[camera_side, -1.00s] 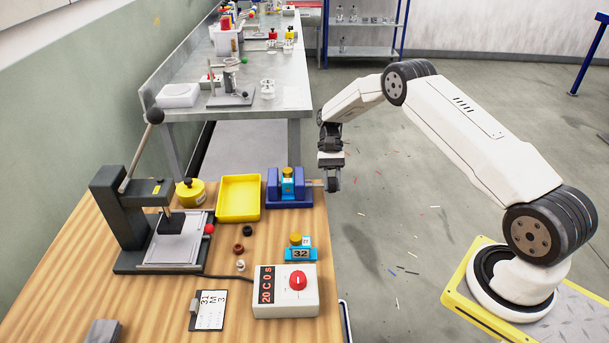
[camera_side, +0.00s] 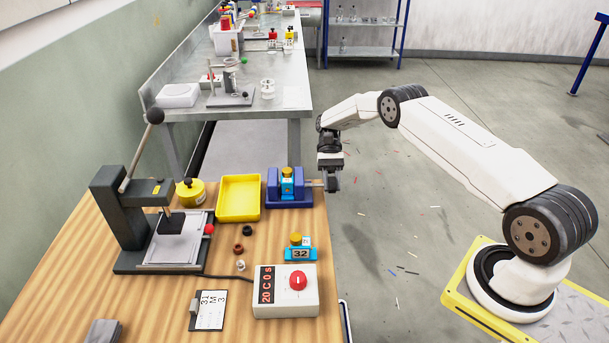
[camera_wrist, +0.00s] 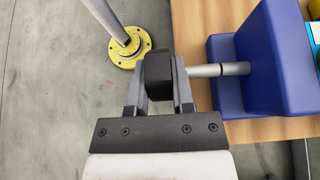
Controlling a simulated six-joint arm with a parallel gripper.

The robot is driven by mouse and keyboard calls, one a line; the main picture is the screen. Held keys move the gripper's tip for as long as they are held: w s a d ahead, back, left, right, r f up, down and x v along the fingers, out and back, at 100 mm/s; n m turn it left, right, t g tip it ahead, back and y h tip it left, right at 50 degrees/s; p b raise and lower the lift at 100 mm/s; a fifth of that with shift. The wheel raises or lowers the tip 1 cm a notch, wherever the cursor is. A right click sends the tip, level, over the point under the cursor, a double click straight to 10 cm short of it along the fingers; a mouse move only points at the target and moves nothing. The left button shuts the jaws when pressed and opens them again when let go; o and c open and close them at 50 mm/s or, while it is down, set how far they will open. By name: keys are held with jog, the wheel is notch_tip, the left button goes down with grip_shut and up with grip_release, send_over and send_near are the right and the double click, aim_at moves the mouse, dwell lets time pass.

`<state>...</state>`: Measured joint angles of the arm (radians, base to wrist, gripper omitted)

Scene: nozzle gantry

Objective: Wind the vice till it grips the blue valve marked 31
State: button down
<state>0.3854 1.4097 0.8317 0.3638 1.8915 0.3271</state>
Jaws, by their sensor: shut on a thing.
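The blue vice (camera_side: 290,201) stands at the right edge of the wooden bench, with a blue valve (camera_side: 287,185) with a yellow top between its jaws. I cannot read a number on this valve or tell if both jaws touch it. In the wrist view the vice (camera_wrist: 275,60) is at right, and its steel screw (camera_wrist: 215,70) runs left to a dark knob (camera_wrist: 157,75). My gripper (camera_side: 332,183) is shut on that knob beyond the bench edge; it also shows in the wrist view (camera_wrist: 158,92). Another blue valve, marked 32 (camera_side: 300,254), stands nearer on the bench.
A yellow tray (camera_side: 239,198) sits left of the vice. A lever press (camera_side: 125,215) stands at left. A control box (camera_side: 285,292) with a red button and a card (camera_side: 210,310) lie in front. Open floor (camera_side: 390,230) is right of the bench.

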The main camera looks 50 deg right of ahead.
aim_at(333, 178)
jog(key=shift+c, duration=2.4)
grip_release()
jog(key=shift+r, duration=0.2)
jog(key=shift+r, duration=1.35)
jog(key=shift+s+r, duration=0.15)
jog(key=shift+r, duration=0.1)
jog(key=s+a+r, duration=0.3)
jog(key=s+r, duration=0.6)
jog(key=s, duration=0.4)
jog(key=shift+s+r, duration=0.2)
jog(key=shift+r, duration=0.05)
jog(key=shift+o, duration=0.2)
